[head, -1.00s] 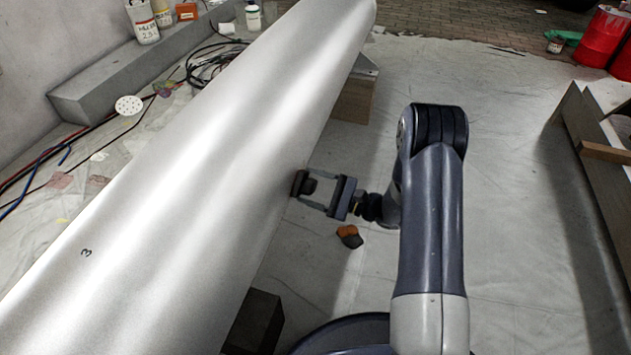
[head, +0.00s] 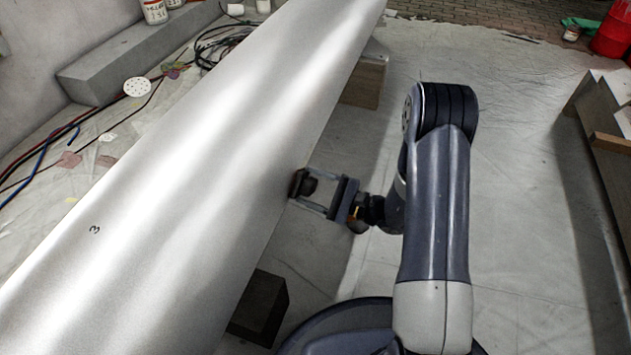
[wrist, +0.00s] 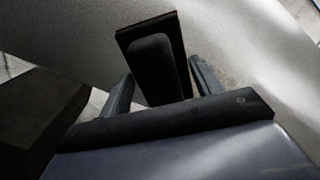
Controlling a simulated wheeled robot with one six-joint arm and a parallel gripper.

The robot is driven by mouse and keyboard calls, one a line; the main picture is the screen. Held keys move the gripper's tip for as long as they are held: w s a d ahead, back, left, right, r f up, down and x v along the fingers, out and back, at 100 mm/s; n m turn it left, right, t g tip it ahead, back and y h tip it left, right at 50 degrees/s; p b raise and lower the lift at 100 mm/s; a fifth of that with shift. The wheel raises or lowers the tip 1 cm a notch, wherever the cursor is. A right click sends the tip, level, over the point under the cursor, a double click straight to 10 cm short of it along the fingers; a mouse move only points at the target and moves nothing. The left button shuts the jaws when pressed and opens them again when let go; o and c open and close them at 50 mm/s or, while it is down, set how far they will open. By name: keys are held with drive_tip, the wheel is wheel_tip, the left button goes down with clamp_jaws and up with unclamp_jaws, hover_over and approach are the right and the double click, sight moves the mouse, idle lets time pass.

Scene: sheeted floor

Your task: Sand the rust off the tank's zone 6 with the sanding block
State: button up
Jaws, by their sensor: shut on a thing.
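The tank (head: 190,170) is a long pale metal cylinder running from the lower left to the top middle of the head view. It bears a small "3" mark; I see no "6" mark and no clear rust on the visible side. My gripper (head: 318,188) is at the tank's right side, shut on the dark sanding block (head: 298,184). In the wrist view the block (wrist: 152,58) sits between the two fingers, its far face against or very close to the tank surface (wrist: 230,30). The block hides the surface behind it.
A wooden block (head: 362,84) supports the tank's far end, and a dark block (head: 260,306) stands below its near part. Cables (head: 215,47) and a grey ledge (head: 130,55) lie left. A bench (head: 605,120) stands right. Sheeted floor (head: 525,240) between is clear.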

drive_tip(key=shift+s+a, duration=0.35)
drive_tip(key=shift+s, duration=0.25)
drive_tip(key=shift+s+d, duration=0.1)
drive_tip(key=shift+d, duration=0.15)
drive_tip(key=shift+v, duration=2.75)
drive_tip(key=shift+v, duration=1.5)
